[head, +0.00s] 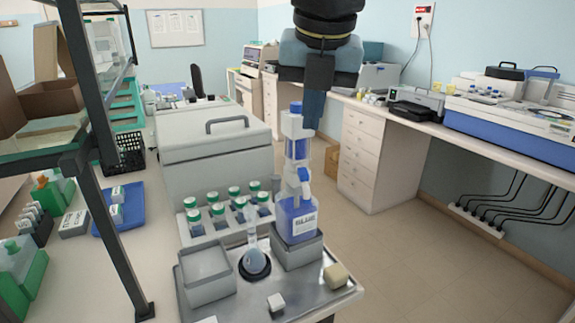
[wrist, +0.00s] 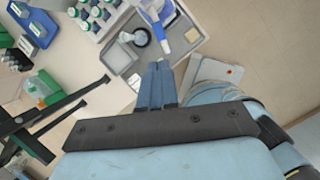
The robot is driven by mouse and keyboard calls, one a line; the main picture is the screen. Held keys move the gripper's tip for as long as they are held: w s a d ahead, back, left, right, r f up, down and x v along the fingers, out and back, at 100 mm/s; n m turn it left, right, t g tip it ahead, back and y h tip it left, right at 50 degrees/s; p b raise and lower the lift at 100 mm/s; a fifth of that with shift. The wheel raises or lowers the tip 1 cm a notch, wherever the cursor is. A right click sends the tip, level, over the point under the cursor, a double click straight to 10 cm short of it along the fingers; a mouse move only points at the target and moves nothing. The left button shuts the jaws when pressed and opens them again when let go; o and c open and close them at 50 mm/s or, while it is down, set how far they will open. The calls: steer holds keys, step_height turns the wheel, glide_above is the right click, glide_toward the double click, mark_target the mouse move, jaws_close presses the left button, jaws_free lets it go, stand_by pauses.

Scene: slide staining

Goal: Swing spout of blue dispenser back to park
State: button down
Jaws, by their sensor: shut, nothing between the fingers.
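The blue dispenser (head: 297,218) is a bottle of blue liquid with a tall clear and blue pump column. It stands upright in a grey holder (head: 298,252) on the metal tray. A small white and blue spout piece (head: 304,176) shows low on the column; its exact direction is hard to tell. My gripper (head: 312,122) is shut and empty, pointing down beside the right of the column top. In the wrist view my fingers (wrist: 160,68) are together, below the dispenser (wrist: 180,30); contact cannot be told.
Several green-capped bottles (head: 218,211) stand in a rack behind the tray. An empty grey dish (head: 207,272) and a beige block (head: 336,276) are on the tray (head: 250,300). A dark shelf frame (head: 100,160) rises at left. Open floor (head: 400,250) lies at right.

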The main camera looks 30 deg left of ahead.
mark_target(303, 180)
steer(key=s+a+f+m+t+h, duration=0.25)
steer(key=a+m, duration=0.25)
steer(key=m, duration=1.2)
steer(key=s+a+f+m+t+h, duration=0.25)
steer(key=a+m, duration=0.35)
steer(key=m, duration=1.2)
steer(key=w+d+f+g, duration=0.1)
steer(key=w+d+f, duration=0.4)
steer(key=w+f, duration=0.2)
steer(key=shift+d+y, duration=0.15)
steer(key=shift+y, duration=0.15)
steer(key=shift+w, duration=0.1)
